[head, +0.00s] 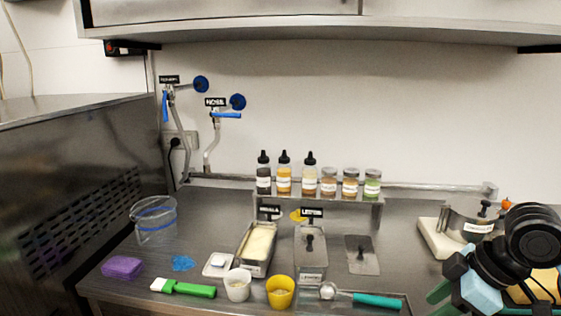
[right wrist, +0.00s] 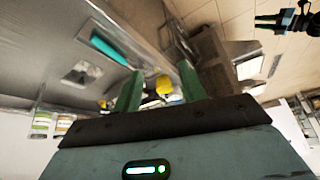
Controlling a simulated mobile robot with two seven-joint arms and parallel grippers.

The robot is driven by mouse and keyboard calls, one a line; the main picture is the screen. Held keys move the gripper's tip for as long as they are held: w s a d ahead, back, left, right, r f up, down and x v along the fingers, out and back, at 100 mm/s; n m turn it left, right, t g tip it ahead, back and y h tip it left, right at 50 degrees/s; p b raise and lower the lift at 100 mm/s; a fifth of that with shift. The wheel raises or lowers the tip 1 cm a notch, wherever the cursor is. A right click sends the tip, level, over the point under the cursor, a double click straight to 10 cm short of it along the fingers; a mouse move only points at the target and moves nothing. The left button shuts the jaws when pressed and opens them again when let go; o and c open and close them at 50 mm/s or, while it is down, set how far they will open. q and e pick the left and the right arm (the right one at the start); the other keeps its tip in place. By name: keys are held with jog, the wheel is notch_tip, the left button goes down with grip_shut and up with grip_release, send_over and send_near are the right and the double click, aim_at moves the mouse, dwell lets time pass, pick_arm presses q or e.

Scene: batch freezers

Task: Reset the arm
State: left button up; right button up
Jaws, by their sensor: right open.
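My right arm fills the lower right corner of the head view, folded close to the camera, with green finger parts (head: 440,290) at its left side. In the right wrist view the two green fingers of my right gripper (right wrist: 161,70) stand apart with nothing held between them. The yellow cup (right wrist: 164,85) shows behind the gap, at a distance. A small black gripper with green fingers (right wrist: 270,21), apparently my left one, shows at the top right of that view; its opening is too small to judge. It is not in the head view.
The steel counter holds a teal-handled scoop (head: 375,300), yellow cup (head: 280,292), white cup (head: 237,285), green brush (head: 185,288), purple sponge (head: 122,267) and clear jug (head: 154,222). Bottles and jars stand on a rack (head: 320,197) above metal tubs. A lidded pot (head: 470,223) stands beside my right arm.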

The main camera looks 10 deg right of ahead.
jog(key=w+a+f+m+t+y, duration=0.15)
jog(key=a+f, duration=0.35)
jog(key=f, duration=0.6)
jog(key=w+a+f+m+t+y, duration=0.1)
jog(key=w+a+f+m+t, duration=0.3)
jog(key=f, duration=0.7)
jog(key=s+f+m+h, duration=0.1)
jog(key=s+f+h, duration=0.1)
jog(key=s+f, duration=0.6)
jog(key=s+f+m+h, duration=0.2)
jog(key=s+f, duration=0.6)
jog(key=s, duration=0.6)
jog(key=shift+s+a+f+t+h, duration=0.25)
jog(key=shift+s+a+t+h, duration=0.1)
jog(key=shift+a, duration=0.05)
